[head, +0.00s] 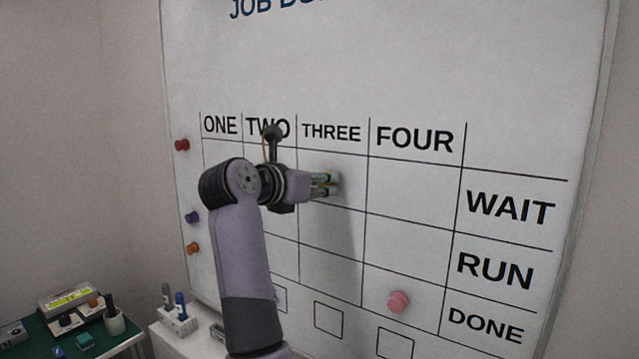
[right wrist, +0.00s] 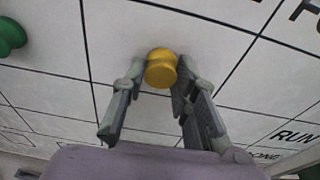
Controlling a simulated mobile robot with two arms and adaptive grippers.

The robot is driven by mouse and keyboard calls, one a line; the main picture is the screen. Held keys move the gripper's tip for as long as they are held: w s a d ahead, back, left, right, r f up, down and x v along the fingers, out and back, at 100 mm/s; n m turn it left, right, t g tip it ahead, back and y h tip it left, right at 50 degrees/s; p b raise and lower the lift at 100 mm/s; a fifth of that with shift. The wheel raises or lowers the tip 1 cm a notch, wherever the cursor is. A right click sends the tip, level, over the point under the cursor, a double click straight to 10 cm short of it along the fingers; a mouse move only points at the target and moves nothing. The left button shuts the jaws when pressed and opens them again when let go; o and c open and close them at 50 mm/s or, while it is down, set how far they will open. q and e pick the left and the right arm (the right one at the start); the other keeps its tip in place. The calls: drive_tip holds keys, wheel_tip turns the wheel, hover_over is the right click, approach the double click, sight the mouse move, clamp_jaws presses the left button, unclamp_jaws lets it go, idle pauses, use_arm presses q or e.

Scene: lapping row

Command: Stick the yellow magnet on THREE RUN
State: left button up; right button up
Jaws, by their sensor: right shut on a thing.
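The yellow magnet (right wrist: 161,70) is a round knob between the fingertips of my right gripper (right wrist: 158,78), which is shut on it. In the head view my right gripper (head: 327,185) is in front of the THREE column, seen against its WAIT cell just above the line to the RUN row. The magnet is mostly hidden there by the fingers. I cannot tell whether it touches the whiteboard (head: 400,70). The RUN label (head: 495,271) is at the right of the board. My left gripper is not in view.
A pink magnet (head: 399,302) sits low in the FOUR column. Red (head: 182,145), purple (head: 192,217) and orange (head: 193,248) magnets sit along the board's left edge. A green magnet (right wrist: 10,37) shows in the wrist view. A cluttered bench (head: 40,338) stands at lower left.

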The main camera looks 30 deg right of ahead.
drive_tip(key=shift+c, duration=0.6)
drive_tip(key=shift+a, duration=0.2)
drive_tip(key=shift+s+a, duration=0.35)
drive_tip(key=shift+a, duration=0.3)
drive_tip(key=shift+a, duration=0.1)
drive_tip(key=shift+s+a, duration=0.2)
drive_tip(key=shift+a, duration=0.15)
drive_tip(key=shift+a+b, duration=0.15)
drive_tip(key=shift+b, duration=0.15)
